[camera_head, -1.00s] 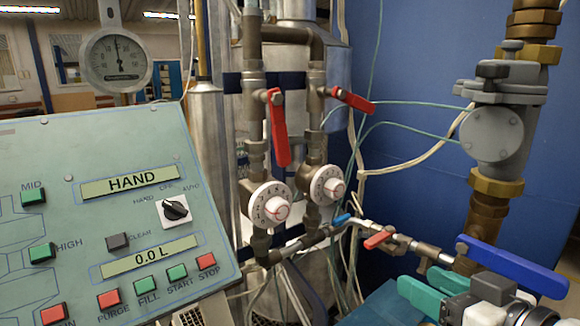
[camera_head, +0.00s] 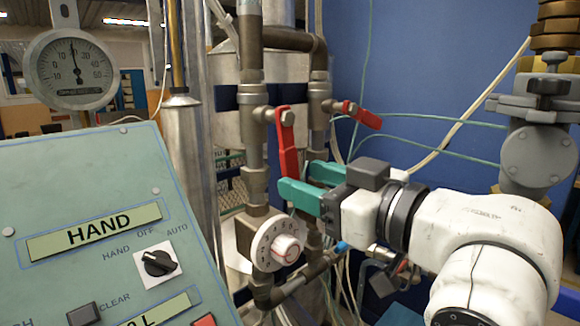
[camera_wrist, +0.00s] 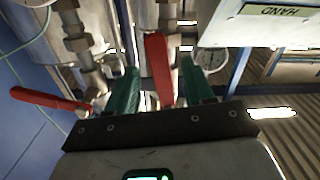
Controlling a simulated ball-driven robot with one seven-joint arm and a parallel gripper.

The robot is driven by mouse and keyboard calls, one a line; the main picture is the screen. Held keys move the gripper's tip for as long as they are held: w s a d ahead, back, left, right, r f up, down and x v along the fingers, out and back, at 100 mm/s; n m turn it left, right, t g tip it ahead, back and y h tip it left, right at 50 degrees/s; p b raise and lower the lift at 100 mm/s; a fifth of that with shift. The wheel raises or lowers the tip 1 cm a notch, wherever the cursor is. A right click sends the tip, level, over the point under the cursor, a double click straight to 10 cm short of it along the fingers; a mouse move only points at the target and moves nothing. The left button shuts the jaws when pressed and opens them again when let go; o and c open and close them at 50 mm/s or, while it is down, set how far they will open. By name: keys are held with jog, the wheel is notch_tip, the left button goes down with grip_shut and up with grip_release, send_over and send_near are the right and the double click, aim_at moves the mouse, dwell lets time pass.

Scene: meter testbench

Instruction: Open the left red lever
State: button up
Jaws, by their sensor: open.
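The left red lever (camera_head: 287,147) hangs down, slightly tilted, from its valve on the left vertical pipe in the head view. My gripper (camera_head: 299,180), with teal fingers, reaches in from the right at the lever's lower end. In the wrist view the lever (camera_wrist: 158,62) shows between the two spread fingers of my gripper (camera_wrist: 160,85), with a gap on each side. The fingers are open and do not appear to touch it. The lever's lowest tip is partly hidden by the fingers in the head view.
A second red lever (camera_head: 361,115) slants down to the right on the neighbouring pipe. A white dial (camera_head: 278,243) sits just below my fingers. A green control panel (camera_head: 90,190) stands at the left. A grey valve body (camera_head: 540,155) is at the right, before a blue wall.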

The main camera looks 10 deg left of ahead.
aim_at(294, 176)
jog(key=shift+p+x, duration=0.35)
jog(key=shift+x, duration=1.6)
grip_shut()
